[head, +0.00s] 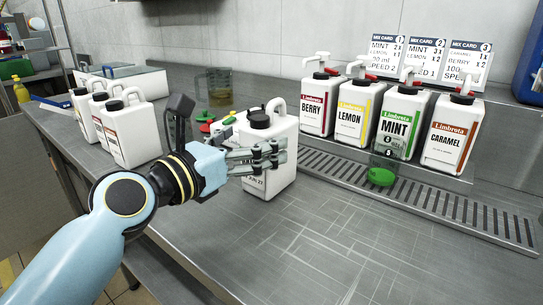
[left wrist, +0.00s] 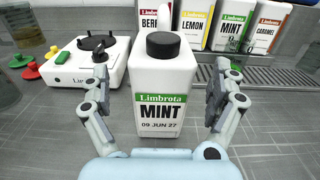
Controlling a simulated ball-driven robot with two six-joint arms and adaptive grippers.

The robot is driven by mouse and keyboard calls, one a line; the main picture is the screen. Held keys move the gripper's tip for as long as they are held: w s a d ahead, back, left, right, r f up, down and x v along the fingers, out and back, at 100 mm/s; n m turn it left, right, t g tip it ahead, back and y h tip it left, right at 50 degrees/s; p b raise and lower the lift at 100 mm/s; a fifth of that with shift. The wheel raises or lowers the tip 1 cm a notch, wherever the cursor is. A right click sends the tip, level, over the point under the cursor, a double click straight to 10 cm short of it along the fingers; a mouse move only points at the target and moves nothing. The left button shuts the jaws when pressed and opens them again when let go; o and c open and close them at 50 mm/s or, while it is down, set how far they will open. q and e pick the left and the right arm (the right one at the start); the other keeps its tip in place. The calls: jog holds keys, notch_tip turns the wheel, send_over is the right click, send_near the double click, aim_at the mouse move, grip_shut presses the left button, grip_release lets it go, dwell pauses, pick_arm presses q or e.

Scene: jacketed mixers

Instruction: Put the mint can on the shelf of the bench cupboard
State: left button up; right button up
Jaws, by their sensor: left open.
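The mint can (head: 270,184) is a white jug with a black cap and a handle, standing upright on the steel bench. In the left wrist view the can (left wrist: 162,95) shows its green-banded MINT label, dated 09 JUN 27, facing me. My left gripper (head: 270,153) is open at the can. In the left wrist view the fingers of this gripper (left wrist: 165,88) stand on either side of the can, with gaps showing. In the head view they hide part of the can's front. My right gripper is not in view. I cannot pick out the bench cupboard or its shelf.
Behind stand pump bottles: berry (head: 314,102), lemon (head: 353,110), mint (head: 398,122) and caramel (head: 453,133). A white device (left wrist: 87,66) is left of the can. White jugs (head: 130,130) stand at left. The front bench is clear.

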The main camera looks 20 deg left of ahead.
pick_arm(q)
jog(key=shift+w+d+f, duration=0.15)
jog(key=shift+w+f, duration=0.05)
jog(key=shift+w, duration=0.15)
jog(key=x, duration=0.1)
jog(key=b+x, duration=0.1)
jog(key=x, duration=0.2)
jog(key=shift+w+d+f+b, duration=0.15)
jog(key=shift+w+f+b, duration=0.05)
jog(key=shift+f+b, duration=0.2)
jog(key=shift+c, duration=1.3)
jog(key=c, duration=1.3)
jog(key=shift+r, duration=0.1)
jog(key=shift+c, duration=0.6)
jog(key=shift+r, duration=0.1)
